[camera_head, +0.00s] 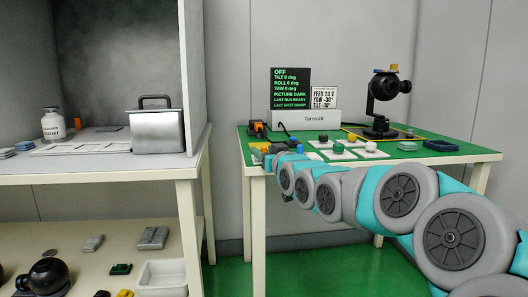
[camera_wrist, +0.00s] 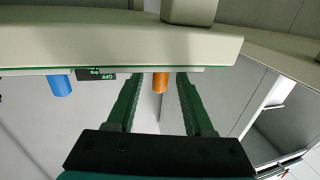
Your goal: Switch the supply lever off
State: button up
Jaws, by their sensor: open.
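The wrist view looks upside down. In it my gripper (camera_wrist: 158,78) is open, with its two dark green fingers apart. An orange cylinder (camera_wrist: 161,83) shows between the fingertips, with a gap on each side. A blue cylinder (camera_wrist: 60,85) is farther left on the same pale edge. A small dark label with green letters (camera_wrist: 95,75), one word reading OFF, sits between them. Which part is the supply lever, I cannot tell for sure. In the head view my arm reaches to the front left of the green table (camera_head: 450,157); the fingertips are too small to make out there.
A dark display (camera_head: 290,88) reads OFF and PICTURE DARK. A card (camera_head: 324,97) reads FEED 24 V. A black gimbal camera (camera_head: 385,90), a blue tray (camera_head: 440,145) and several coloured knobs stand on the table. A shelf with a metal box (camera_head: 157,130) is at left.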

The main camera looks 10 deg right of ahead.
jog(key=shift+w, duration=0.3)
grip_shut()
dwell(0.3)
